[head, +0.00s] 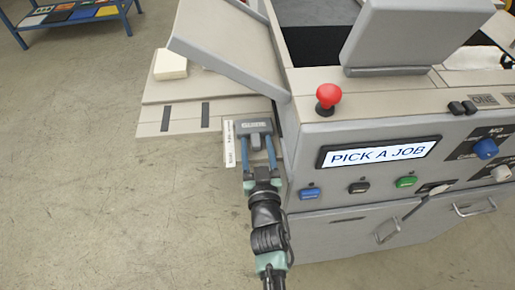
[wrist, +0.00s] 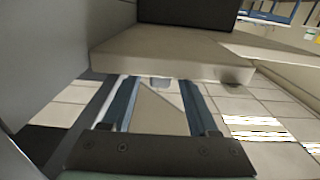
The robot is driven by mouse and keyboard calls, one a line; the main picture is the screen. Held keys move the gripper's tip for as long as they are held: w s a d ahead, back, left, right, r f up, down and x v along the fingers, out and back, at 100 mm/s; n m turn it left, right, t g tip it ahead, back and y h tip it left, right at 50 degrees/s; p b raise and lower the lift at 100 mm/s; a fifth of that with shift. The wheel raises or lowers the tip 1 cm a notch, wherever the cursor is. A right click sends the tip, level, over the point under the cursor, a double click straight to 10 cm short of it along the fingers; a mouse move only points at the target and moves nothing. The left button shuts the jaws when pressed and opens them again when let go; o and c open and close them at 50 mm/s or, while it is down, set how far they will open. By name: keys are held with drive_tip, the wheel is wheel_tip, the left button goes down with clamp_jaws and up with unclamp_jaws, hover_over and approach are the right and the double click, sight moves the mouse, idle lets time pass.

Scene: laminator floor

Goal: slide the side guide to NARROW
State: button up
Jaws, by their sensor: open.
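The side guide (head: 254,127) is a dark grey block with lettering on top, at the front edge of the beige feed table on the machine's left side. A white label strip (head: 229,144) lies just left of it; its print is too small to read. My gripper (head: 258,145) is at the guide's front side, its two blue fingers apart. A dark block (wrist: 185,14), probably the guide, sits above.
The machine's screen (head: 378,152) reads "PICK A JOB". A cream block (head: 171,64) lies on the feed table (head: 185,92). Floor is clear to the left; a blue rack (head: 75,15) stands far back.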

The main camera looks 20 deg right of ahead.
drive_tip(key=shift+s+a+f+b, duration=0.1)
drive_tip(key=shift+s+f+b, duration=0.1)
drive_tip(key=shift+s+b, duration=0.2)
drive_tip(key=b+v, duration=0.3)
drive_tip(key=v, duration=0.9)
drive_tip(key=shift+r+b, duration=0.25)
drive_tip(key=shift+b, duration=0.15)
drive_tip(key=shift+s, duration=0.1)
